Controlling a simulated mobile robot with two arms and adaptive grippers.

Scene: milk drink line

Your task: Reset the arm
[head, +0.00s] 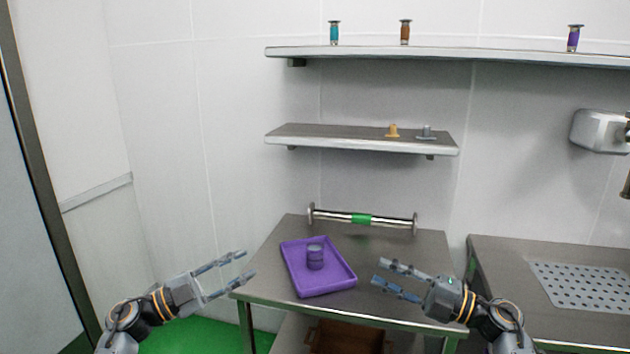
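My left gripper (247,264) is open and empty, at the left front edge of the steel table (416,261). My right gripper (378,272) is open and empty above the table's right front part, with its fingers pointing left. A purple tray (334,285) lies on the table between the two grippers. A purple cup-like piece (315,257) stands upright in the tray. Neither gripper touches the tray or the piece.
A steel bar with a green band (362,218) runs along the table's back. Shelves hold a yellow piece (392,131), a grey piece (426,132), and teal (334,33), brown (405,32) and purple (573,38) containers. A perforated counter (510,255) stands right.

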